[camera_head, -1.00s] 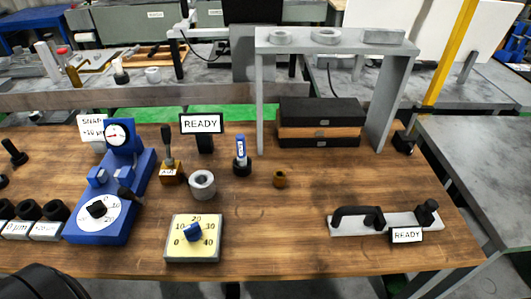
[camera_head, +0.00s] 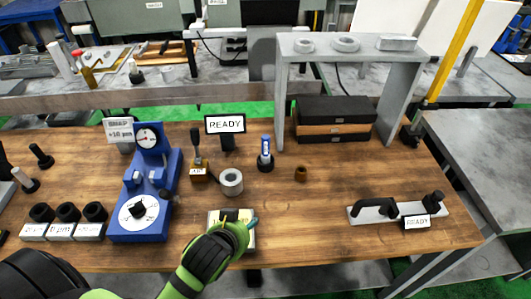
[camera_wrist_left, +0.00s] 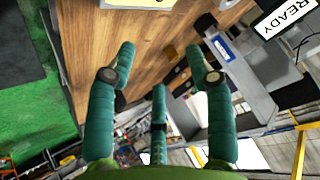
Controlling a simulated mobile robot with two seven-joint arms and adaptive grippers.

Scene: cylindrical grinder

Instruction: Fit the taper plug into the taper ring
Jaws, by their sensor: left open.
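What looks like the taper ring, a thick grey ring (camera_head: 231,181), sits on the table just to the right and nearer, apart from the block. My right gripper is not in view.
A blue gauge stand (camera_head: 145,197) stands to the left, with several black rings beside it. A blue-and-white upright piece (camera_head: 266,150) and a small brown ring (camera_head: 301,174) stand to the right. A grey fixture (camera_head: 400,209) lies at the right. The table between has free room.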

